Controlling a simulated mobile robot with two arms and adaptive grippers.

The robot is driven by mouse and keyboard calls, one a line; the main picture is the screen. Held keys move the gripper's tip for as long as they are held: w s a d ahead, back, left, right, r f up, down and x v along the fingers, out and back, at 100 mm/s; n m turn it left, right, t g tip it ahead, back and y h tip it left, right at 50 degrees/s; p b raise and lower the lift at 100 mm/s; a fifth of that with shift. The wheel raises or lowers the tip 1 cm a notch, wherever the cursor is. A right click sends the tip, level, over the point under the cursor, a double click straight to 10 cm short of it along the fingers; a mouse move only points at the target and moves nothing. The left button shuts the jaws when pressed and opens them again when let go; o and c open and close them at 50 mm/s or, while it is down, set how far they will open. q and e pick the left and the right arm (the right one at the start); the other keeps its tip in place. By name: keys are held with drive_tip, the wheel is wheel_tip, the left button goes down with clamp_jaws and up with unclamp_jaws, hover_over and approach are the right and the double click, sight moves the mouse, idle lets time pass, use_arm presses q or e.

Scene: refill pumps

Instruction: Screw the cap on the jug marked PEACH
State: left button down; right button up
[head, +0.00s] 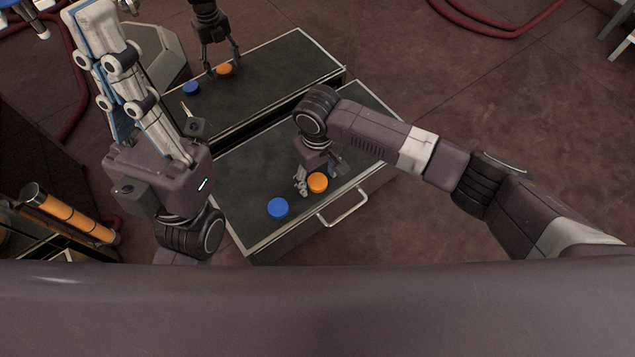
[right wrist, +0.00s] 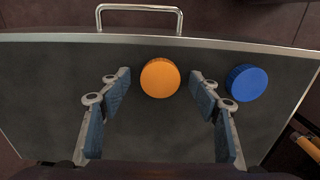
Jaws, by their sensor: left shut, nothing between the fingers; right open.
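An orange cap (head: 318,182) lies on the dark top of the near case (head: 245,185), with a blue cap (head: 278,208) to its left. My right gripper (head: 302,187) points down at the orange cap. In the right wrist view my right gripper (right wrist: 160,95) is open, with one finger on each side of the orange cap (right wrist: 160,78) and gaps between. The blue cap (right wrist: 246,83) is outside the right finger there. My left gripper (head: 88,18) is shut and empty, raised at the upper left. No jug or PEACH marking is readable in either view.
A second dark case (head: 270,85) stands behind, with another blue cap (head: 191,88) and orange cap (head: 224,69). A dark jointed device (head: 210,25) hangs above it. The near case has a metal handle (head: 343,208). An orange cylinder (head: 70,215) is at left.

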drive_tip(key=shift+c, duration=0.4)
drive_tip(key=c, duration=0.8)
drive_tip(key=shift+o, duration=0.2)
drive_tip(key=shift+r, duration=0.15)
